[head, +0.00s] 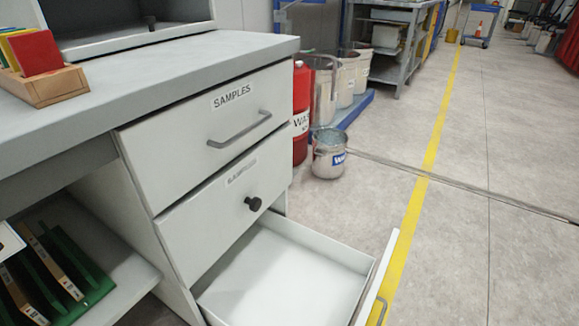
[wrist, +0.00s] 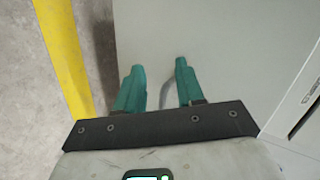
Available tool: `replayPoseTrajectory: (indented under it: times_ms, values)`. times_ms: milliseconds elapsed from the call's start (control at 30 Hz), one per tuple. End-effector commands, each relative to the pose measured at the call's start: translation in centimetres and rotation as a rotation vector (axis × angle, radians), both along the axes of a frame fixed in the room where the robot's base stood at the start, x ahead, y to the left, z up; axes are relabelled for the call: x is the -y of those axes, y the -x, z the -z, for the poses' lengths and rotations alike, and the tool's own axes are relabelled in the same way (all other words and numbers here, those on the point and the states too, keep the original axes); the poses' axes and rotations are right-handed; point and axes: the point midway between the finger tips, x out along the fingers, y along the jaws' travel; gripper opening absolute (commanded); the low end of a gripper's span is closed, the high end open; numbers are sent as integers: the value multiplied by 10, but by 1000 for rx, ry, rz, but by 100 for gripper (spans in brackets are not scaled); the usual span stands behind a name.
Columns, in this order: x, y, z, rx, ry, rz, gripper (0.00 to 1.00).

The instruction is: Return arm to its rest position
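My gripper (wrist: 160,67) shows only in the wrist view. Its two teal fingers are apart, so it is open. A pale panel fills the picture beyond the fingers, and a curved grey bar (wrist: 168,90) shows between them; I cannot tell whether they touch it. My arm is not in the head view. There, a grey cabinet has its bottom drawer (head: 275,285) pulled open and empty. The top drawer (head: 215,125), labelled SAMPLES, and the middle drawer (head: 220,205), with a black knob, look closed or nearly so.
The worktop (head: 160,70) bears a wooden tray (head: 45,88) of coloured panels at left. The open drawer juts towards a yellow floor line (head: 425,165). The floor (head: 490,220) on the right is clear.

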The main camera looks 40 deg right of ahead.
Motion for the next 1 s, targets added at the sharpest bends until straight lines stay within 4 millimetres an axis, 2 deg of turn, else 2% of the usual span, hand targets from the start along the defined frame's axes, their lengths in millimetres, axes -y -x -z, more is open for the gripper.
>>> replayPoseTrajectory:
  times_ms: [33, 133, 300, 400, 767, 800, 1000]
  values:
    - [-16, -4, -3, -59, 54, -124, 38]
    - [-36, -5, -9, -182, 173, -327, 38]
    - [-54, -7, -33, -361, 421, -581, 38]
    - [-58, -8, -53, -436, 561, -663, 38]
    - [-65, -14, -131, -558, 940, -725, 38]
    - [-63, -13, -145, -562, 929, -721, 38]
    - [-62, -14, -181, -562, 926, -721, 38]
